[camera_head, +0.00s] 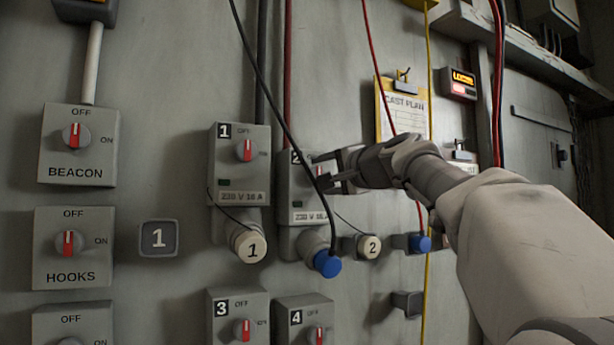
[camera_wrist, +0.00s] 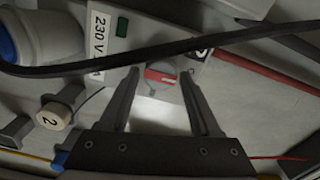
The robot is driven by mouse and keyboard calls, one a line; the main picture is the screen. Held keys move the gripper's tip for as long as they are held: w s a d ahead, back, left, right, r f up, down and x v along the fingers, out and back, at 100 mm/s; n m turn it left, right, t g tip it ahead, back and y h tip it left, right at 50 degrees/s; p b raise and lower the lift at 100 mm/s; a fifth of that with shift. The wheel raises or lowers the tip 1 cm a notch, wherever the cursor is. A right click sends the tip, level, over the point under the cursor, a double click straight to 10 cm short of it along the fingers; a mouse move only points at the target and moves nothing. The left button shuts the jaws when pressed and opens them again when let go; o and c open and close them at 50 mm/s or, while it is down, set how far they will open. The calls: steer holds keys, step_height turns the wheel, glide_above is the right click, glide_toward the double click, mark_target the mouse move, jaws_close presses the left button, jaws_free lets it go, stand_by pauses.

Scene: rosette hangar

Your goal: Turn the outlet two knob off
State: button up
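The outlet two box (camera_head: 298,207) is grey, with a dark 2 label at its upper left and a 230 V plate. Its knob shows in the wrist view (camera_wrist: 160,77), a grey dial with a red bar. The bar lies roughly along the box's long axis. In the head view my gripper hides most of the knob. My gripper (camera_head: 319,171) is at the box's face, and in the wrist view its fingers (camera_wrist: 160,74) are apart on either side of the knob. Small gaps seem to show; contact is hard to tell.
A black cable (camera_head: 268,75) hangs across the box and close by my fingers. A blue plug (camera_head: 327,263) sits below in outlet two. Outlet one (camera_head: 240,150) is close on the left, outlets three (camera_head: 238,315) and four (camera_head: 304,320) below. A cap marked 2 (camera_head: 369,247) is at right.

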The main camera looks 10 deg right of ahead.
steer(key=shift+o, duration=1)
steer(key=shift+s, duration=0.1)
steer(key=b+v, duration=0.2)
steer(key=v, duration=1.5)
steer(key=shift+b, duration=0.4)
steer(key=shift+r, duration=0.1)
steer(key=s+a+f+n+g+p, duration=0.1)
steer(key=a+f+n+g, duration=0.1)
steer(key=f, duration=0.5)
steer(key=s+a+f+n+g+p, duration=0.1)
steer(key=s+a+f+g, duration=0.1)
steer(key=f, duration=0.4)
steer(key=s+f+n+g+h+p, duration=0.1)
steer(key=s+f+n+g+h, duration=0.1)
steer(key=s+f, duration=0.3)
steer(key=s+a+f+n+g+h+p, duration=0.1)
steer(key=s+f+n+g, duration=0.2)
steer(key=f, duration=1.1)
steer(key=s+a+f+n+g+h+p, duration=0.1)
steer(key=s+f+n+g+h, duration=0.1)
steer(key=s+f+n, duration=0.2)
steer(key=s+f, duration=0.3)
steer(key=f, duration=0.2)
steer(key=shift+s+f+g+h, duration=0.3)
steer(key=shift+f, duration=0.05)
